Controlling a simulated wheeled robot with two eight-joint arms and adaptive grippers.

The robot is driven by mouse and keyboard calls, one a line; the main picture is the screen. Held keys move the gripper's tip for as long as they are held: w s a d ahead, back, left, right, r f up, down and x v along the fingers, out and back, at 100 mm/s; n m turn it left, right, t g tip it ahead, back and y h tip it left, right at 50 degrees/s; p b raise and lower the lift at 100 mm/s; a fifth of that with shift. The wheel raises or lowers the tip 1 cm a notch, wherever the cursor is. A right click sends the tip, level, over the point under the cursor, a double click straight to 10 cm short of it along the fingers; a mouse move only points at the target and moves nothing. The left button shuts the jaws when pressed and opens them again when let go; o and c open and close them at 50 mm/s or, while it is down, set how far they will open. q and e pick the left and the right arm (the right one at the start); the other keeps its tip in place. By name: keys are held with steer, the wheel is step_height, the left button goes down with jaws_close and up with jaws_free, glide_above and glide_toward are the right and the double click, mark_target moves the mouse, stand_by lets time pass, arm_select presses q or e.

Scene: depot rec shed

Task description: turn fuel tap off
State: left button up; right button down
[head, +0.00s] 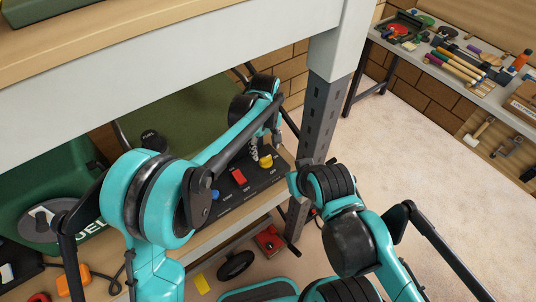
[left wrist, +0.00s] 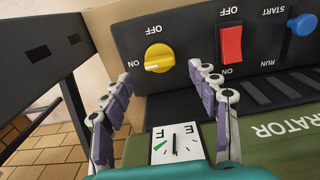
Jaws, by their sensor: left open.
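The fuel tap is a yellow round knob (left wrist: 159,58) on the generator's black control panel (left wrist: 190,60). A pale mark on the knob points toward the ON label; the OFF label is on another side of it. In the head view the yellow knob (head: 266,161) sits at the panel's right end. My left gripper (left wrist: 161,80) is open, its two fingers apart on either side of the knob in the wrist view, with nothing between them. I see no clear contact with the knob. In the head view the left gripper (head: 265,140) is just above the knob, partly hidden by its arm.
A red rocker switch (left wrist: 231,44) and a blue knob (left wrist: 302,24) are beside the tap. A fuel gauge (left wrist: 177,143) is on the green tank. A grey shelf post (head: 318,115) stands close to the right, and a shelf edge crosses above.

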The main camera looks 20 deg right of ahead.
mark_target(266, 158)
arm_select(q)
step_height(266, 158, down, 4)
steer(key=shift+w+r, duration=0.1)
steer(key=shift+f, duration=0.4)
steer(key=c, duration=1.2)
steer(key=shift+o, duration=0.2)
